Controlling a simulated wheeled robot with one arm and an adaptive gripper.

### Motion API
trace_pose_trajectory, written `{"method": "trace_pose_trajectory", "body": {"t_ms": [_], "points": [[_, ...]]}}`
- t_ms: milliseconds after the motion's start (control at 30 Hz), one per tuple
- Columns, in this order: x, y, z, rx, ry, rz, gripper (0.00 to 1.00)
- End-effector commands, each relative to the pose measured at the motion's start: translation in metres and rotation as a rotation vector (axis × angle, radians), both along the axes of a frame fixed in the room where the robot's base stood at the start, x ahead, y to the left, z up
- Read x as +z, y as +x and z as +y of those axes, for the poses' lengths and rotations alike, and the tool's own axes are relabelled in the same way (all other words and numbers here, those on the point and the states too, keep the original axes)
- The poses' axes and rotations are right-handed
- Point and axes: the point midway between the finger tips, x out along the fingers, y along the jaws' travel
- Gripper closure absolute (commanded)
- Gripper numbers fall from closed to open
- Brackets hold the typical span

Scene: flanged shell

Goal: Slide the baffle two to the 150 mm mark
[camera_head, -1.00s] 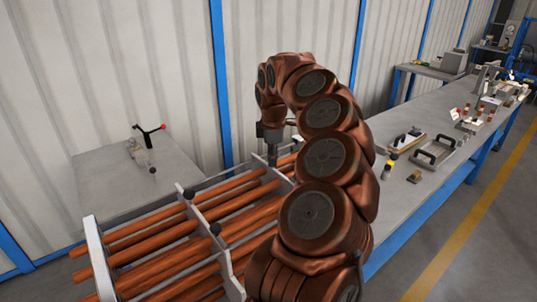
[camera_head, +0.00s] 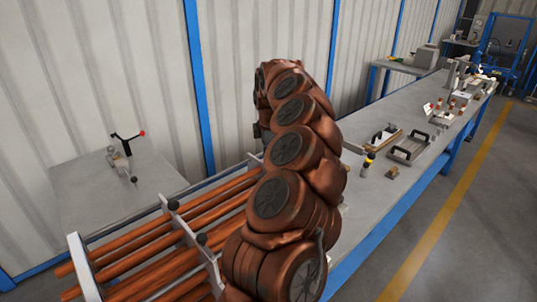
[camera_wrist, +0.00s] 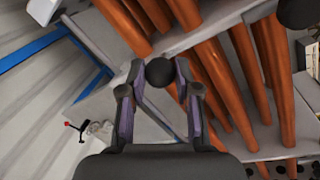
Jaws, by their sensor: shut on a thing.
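In the wrist view, my gripper (camera_wrist: 160,80) is shut on a round black knob (camera_wrist: 160,72) at the end of a grey baffle plate (camera_wrist: 212,32). Copper-brown tubes (camera_wrist: 213,75) pass through this plate. No number shows on it, so I cannot tell whether it is baffle two. In the head view, my arm hides the gripper and most of the held plate; only a pale upper corner (camera_head: 254,160) shows. Another baffle plate (camera_head: 186,222) with black knobs stands to the left on the tubes (camera_head: 140,262). No 150 mm mark is readable.
A pale end plate (camera_head: 82,265) closes the tube bundle at left. A grey table (camera_head: 85,200) behind holds a small clamp with a red-tipped handle (camera_head: 127,142). The long bench (camera_head: 400,140) at right carries trays and small parts.

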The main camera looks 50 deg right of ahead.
Motion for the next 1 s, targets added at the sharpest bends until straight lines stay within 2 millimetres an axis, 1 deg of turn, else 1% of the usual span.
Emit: {"method": "trace_pose_trajectory", "body": {"t_ms": [33, 200, 267, 533, 633, 767, 1000], "points": [[0.000, -0.002, -0.004, -0.006, -0.006, 0.002, 0.65], [0.000, -0.001, -0.003, -0.004, -0.005, 0.001, 0.47], [0.000, -0.001, -0.002, -0.003, -0.005, 0.000, 0.43], [0.001, 0.000, -0.001, -0.002, -0.004, 0.000, 0.43], [0.005, -0.001, -0.001, -0.003, -0.005, -0.001, 0.43], [0.019, -0.003, -0.001, -0.004, -0.007, -0.003, 0.43], [0.065, -0.009, 0.006, -0.004, -0.008, -0.004, 0.43]]}}
